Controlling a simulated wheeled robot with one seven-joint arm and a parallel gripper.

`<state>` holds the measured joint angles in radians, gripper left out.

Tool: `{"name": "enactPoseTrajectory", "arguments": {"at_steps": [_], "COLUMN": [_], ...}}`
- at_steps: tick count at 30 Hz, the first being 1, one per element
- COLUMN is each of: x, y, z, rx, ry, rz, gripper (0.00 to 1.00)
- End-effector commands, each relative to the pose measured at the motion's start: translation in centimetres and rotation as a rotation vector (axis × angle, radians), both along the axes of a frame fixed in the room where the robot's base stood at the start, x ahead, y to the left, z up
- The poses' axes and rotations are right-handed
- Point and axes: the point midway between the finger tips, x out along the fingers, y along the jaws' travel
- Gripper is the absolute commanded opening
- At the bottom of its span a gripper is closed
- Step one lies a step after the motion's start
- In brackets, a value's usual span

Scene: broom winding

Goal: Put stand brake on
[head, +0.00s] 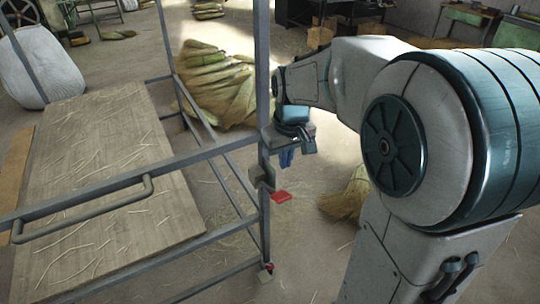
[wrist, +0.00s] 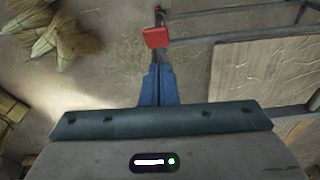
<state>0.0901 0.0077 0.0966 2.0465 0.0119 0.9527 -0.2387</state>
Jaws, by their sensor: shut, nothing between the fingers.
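The stand is a grey metal frame (head: 262,100) on the left in the head view. A flat red tab (head: 280,197), which looks like the brake pedal, sticks out to the right of its near corner post, by a grey bracket (head: 262,178). In the wrist view the red tab (wrist: 157,38) is just beyond the fingertips. My gripper (head: 286,160) has its blue fingers together and empty, pointing down above the tab. It also shows in the wrist view (wrist: 158,70). I cannot tell whether the fingertips touch the tab.
A wooden board (head: 105,170) lies within the frame, and a bent handle bar (head: 85,210) runs along its near side. A small red part (head: 268,267) is at the post's foot. Straw bundles (head: 215,85) lie behind, and another (head: 347,195) lies to the right. A white sack (head: 38,65) stands far left.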

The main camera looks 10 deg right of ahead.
Motion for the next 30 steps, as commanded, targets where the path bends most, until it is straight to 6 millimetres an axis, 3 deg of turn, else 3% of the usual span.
{"name": "enactPoseTrajectory", "arguments": {"at_steps": [3, 8, 22, 26, 30], "x": [2.9, 4.6, 4.9, 5.0, 5.2], "y": [-0.1, -0.1, -0.1, -0.1, 0.0], "z": [-0.4, -0.9, -1.3, -2.8, -5.5], "rx": [0.007, 0.012, 0.013, 0.013, 0.013], "ry": [0.020, 0.029, 0.032, 0.035, 0.038], "rz": [0.040, 0.072, 0.077, 0.077, 0.077], "gripper": [0.00, 0.00, 0.00, 0.00, 0.00]}}
